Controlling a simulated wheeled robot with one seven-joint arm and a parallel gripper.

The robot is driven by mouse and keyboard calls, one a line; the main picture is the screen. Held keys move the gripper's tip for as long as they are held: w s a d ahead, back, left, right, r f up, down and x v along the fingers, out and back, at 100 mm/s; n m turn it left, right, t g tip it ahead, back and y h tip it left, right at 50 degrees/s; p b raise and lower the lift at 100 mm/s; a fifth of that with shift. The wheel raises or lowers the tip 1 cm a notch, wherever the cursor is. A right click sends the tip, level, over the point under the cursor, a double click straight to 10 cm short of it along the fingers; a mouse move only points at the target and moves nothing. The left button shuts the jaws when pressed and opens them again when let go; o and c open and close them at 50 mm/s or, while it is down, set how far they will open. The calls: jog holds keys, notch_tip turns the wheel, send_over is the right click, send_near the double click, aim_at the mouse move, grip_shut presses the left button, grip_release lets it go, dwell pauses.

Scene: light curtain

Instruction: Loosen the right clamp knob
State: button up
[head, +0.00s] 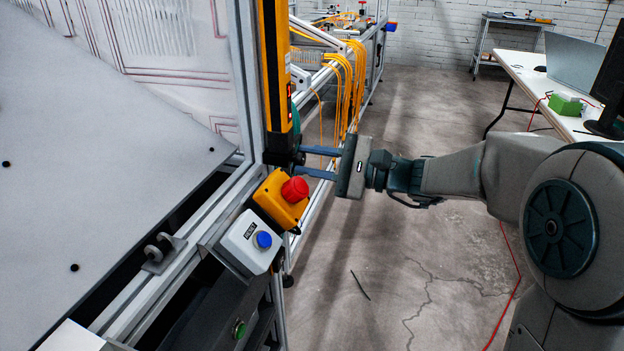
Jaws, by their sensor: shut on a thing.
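The yellow light curtain bar (275,70) stands upright on the aluminium frame, left of the middle in the head view. A dark clamp (280,150) sits at its lower end. My gripper (298,160) reaches in from the right, its two blue-grey fingers level and pointing left. The fingertips are at the right side of the clamp, one above the other, shut on the clamp knob. The knob is small and mostly hidden between the fingertips, so how far it is turned cannot be told.
Just below the fingers are a yellow box with a red emergency button (294,189) and a grey box with a blue button (264,240). Yellow cables (350,80) hang behind. Open concrete floor (400,270) lies to the right. A white table (545,85) stands at the back right.

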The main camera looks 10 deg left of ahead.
jog(key=n+b, duration=0.3)
jog(key=b, duration=0.1)
jog(key=f+n+b, duration=0.1)
jog(key=n+b, duration=0.2)
jog(key=b, duration=0.1)
jog(key=shift+b, duration=0.35)
jog(key=n+b, duration=0.2)
jog(key=b, duration=0.1)
jog(key=shift+r+n, duration=0.25)
jog(key=shift+n, duration=0.15)
jog(key=shift+r, duration=0.1)
jog(key=o, duration=1)
jog(key=shift+d, duration=0.1)
jog(key=d+p, duration=0.1)
jog(key=d, duration=0.3)
jog(key=d+p, duration=0.1)
jog(key=d, duration=0.4)
jog(key=s+d+p, duration=0.1)
jog(key=d, duration=0.3)
jog(key=shift+s+d, duration=0.1)
jog(key=shift+d, duration=0.25)
